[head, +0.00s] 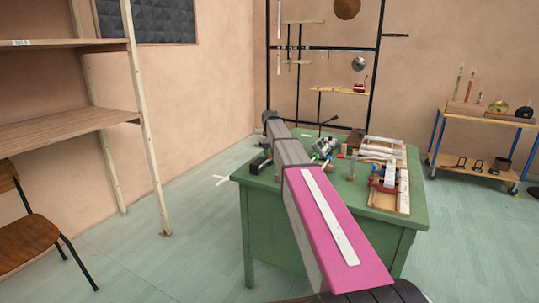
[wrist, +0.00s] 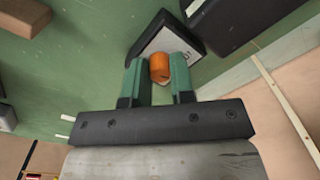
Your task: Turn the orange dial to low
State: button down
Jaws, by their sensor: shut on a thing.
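The orange dial (wrist: 160,67) is a small round knob on a dark box with a pale face (wrist: 176,40), seen in the wrist view on the green table. My gripper (wrist: 160,76) has its two green fingers on either side of the dial and is shut on it. The dial's pointer and any low mark cannot be made out. In the head view my arm reaches over the green table (head: 255,189), and the dial and fingertips are hidden or too small to tell.
In the wrist view a black box (wrist: 235,22) lies right of the dial box and a brown block (wrist: 22,17) at the upper left. In the head view a wooden instrument board (head: 403,199) and small items crowd the table's right side. A chair (head: 25,232) stands at the left.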

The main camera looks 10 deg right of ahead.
jog(key=shift+n, duration=2.3)
jog(key=c, duration=1)
grip_release()
notch_tip(320, 180, up, 11)
jog(key=shift+w+d+f, duration=0.1)
